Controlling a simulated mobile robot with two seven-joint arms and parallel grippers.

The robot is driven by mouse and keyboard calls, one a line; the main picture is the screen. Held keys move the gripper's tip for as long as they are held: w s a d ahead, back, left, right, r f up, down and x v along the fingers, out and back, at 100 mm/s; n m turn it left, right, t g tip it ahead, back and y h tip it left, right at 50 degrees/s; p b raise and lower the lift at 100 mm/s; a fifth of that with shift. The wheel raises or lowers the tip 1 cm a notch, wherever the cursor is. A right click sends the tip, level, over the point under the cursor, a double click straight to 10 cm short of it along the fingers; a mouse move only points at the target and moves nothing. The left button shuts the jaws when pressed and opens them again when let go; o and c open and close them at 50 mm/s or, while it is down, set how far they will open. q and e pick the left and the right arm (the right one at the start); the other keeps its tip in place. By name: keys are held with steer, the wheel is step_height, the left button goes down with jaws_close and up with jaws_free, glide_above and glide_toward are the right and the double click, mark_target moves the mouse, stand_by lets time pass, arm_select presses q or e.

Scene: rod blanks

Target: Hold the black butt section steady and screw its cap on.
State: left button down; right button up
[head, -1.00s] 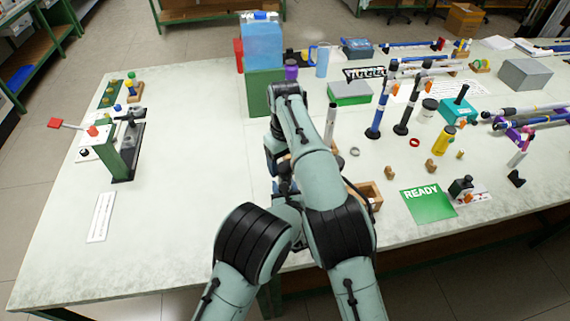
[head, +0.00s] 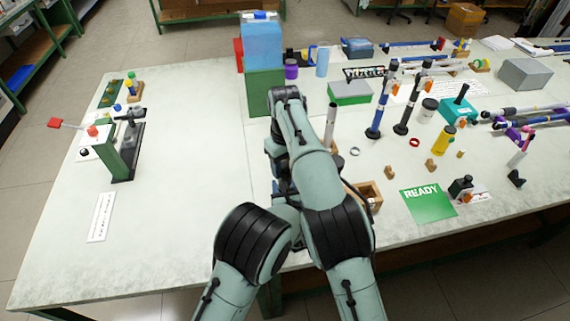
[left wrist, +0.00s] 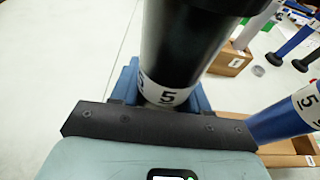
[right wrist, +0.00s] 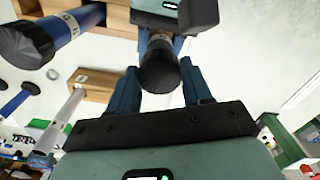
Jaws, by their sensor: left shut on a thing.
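The black butt section (left wrist: 185,45), with a white band marked 5, stands between the blue fingers of my left gripper (left wrist: 165,95), which is shut on it. In the right wrist view its round black end (right wrist: 159,66) faces the camera, with part of the white band behind it. I cannot tell whether this end is the cap. My right gripper (right wrist: 161,84) has its blue fingers spread, one on either side of that end, with visible gaps. In the head view my arms hide the section and most of both grippers.
A blue section (left wrist: 285,118) with a black end rests close by at a wooden box (head: 372,204). A silver rod (head: 331,123) stands just right of my forearm. A green READY card (head: 428,203) lies farther right.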

steer(key=o, duration=0.4)
steer(key=shift+r, duration=0.1)
steer(key=shift+r, duration=3.65)
arm_select(q)
steer(key=shift+c, duration=2.4)
jaws_free()
